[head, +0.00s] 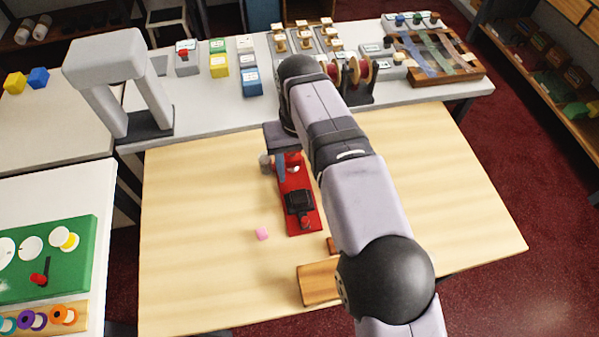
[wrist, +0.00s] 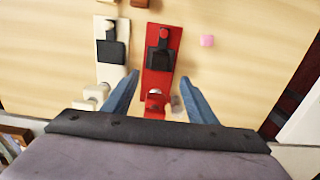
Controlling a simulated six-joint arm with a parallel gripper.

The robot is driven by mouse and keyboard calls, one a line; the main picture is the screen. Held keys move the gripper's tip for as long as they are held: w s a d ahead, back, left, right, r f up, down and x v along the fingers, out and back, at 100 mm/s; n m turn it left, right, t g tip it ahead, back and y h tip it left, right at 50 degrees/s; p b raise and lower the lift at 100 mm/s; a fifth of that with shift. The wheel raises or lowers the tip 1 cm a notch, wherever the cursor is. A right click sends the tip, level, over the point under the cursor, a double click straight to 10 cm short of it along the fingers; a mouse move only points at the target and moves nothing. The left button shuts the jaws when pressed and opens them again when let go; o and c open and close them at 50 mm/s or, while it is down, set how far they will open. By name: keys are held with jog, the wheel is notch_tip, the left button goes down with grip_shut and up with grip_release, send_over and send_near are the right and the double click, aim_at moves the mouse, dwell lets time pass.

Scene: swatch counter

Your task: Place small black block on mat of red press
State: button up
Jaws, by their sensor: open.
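The red press (head: 311,223) lies on the wooden table in the head view, left of my arm. In the wrist view the red press (wrist: 149,84) carries a black mat area (wrist: 157,61), with a red-topped knob at its far end. I cannot make out a separate small black block; dark parts on the mat blend together. My gripper (wrist: 158,77) is open, its two blue fingers apart on either side of the red press's near end. Nothing shows held between them. In the head view my gripper is mostly hidden by my arm, with a blue finger at the press's rear end.
A cream press (wrist: 113,76) with a black pad stands left of the red one. A pink block (head: 262,234) lies by the red press. A wooden block (head: 318,284) and a small brown block (head: 332,246) lie nearer. The table's left side is clear.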

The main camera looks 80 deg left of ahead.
jog(key=w+d+r+m, duration=0.15)
jog(key=w+d, duration=0.25)
jog(key=w, duration=0.4)
jog(key=w+d+m, duration=0.2)
jog(key=w+d, duration=0.3)
jog(key=w, duration=0.4)
jog(key=w+d+m, duration=0.2)
jog(key=w+d, duration=0.2)
jog(key=w, duration=0.4)
jog(key=w+d+m, duration=0.3)
jog(key=w+d, duration=0.4)
jog(key=d, duration=0.4)
jog(key=w+d+f+m, duration=0.15)
jog(key=d+m, duration=0.35)
jog(key=d, duration=1.3)
jog(key=s+d+f+m, duration=0.1)
jog(key=s+d+m, duration=0.1)
jog(key=s+d, duration=0.2)
jog(key=s+d+f+m, duration=0.2)
jog(key=s+d, duration=0.2)
jog(key=d, duration=0.6)
jog(key=shift+s+d+f, duration=0.25)
jog(key=shift+d+f, duration=0.05)
